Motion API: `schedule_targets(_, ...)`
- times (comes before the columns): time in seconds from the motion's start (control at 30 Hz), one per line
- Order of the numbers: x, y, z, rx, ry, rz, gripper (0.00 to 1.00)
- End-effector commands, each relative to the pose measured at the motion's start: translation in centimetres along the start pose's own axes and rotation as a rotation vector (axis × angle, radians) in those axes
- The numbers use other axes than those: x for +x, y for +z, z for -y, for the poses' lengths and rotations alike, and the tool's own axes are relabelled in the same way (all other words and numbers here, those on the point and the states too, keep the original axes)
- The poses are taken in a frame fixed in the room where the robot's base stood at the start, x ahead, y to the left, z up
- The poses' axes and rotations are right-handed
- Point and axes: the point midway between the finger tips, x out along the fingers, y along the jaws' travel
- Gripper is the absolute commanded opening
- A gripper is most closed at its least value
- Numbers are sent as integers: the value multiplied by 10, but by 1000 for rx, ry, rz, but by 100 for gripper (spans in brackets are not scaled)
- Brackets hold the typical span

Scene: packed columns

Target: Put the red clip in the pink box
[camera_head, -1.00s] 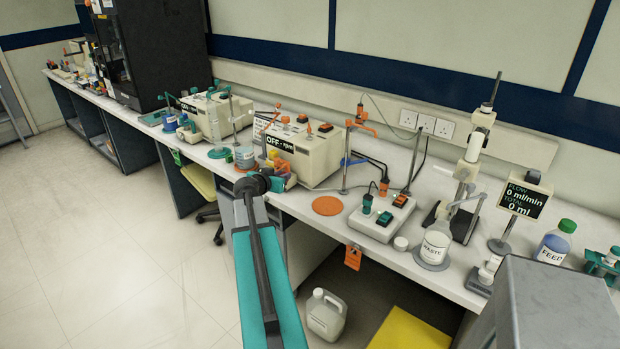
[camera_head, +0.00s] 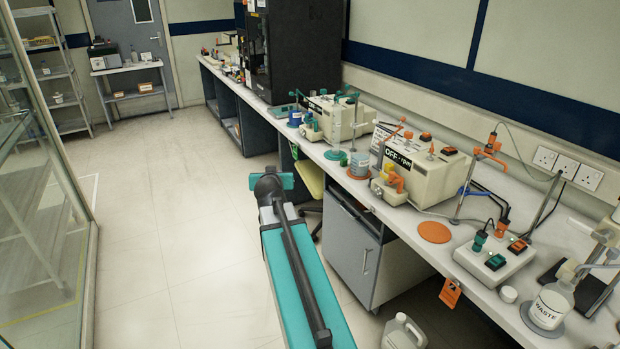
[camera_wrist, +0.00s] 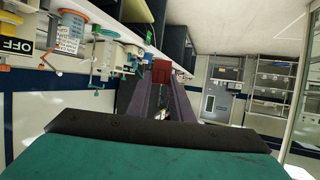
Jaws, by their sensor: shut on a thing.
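In the wrist view, my gripper (camera_wrist: 161,84) has its two dark fingers reaching forward. A small red piece (camera_wrist: 162,70), which looks like the red clip, sits between the fingertips, and the gripper is shut on it. In the head view my teal arm reaches out over the floor, left of the bench, and its own wrist hides the fingertips and the clip. I cannot make out a pink box in either view.
A long white bench (camera_head: 393,213) runs along the right wall with instruments, an orange disc (camera_head: 434,232) and a waste bottle (camera_head: 549,303). A tall black cabinet (camera_head: 305,50) stands farther back. Glass panels and shelves (camera_head: 52,75) are at left. The floor (camera_head: 180,230) between is clear.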

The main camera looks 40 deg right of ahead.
Motion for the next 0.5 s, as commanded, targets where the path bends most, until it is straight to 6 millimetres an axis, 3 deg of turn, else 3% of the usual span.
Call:
schedule_targets(0.1,-19,-7,50,-37,-96,-2,0)
schedule_targets(0.5,-97,-23,202,-166,-406,-2,0)
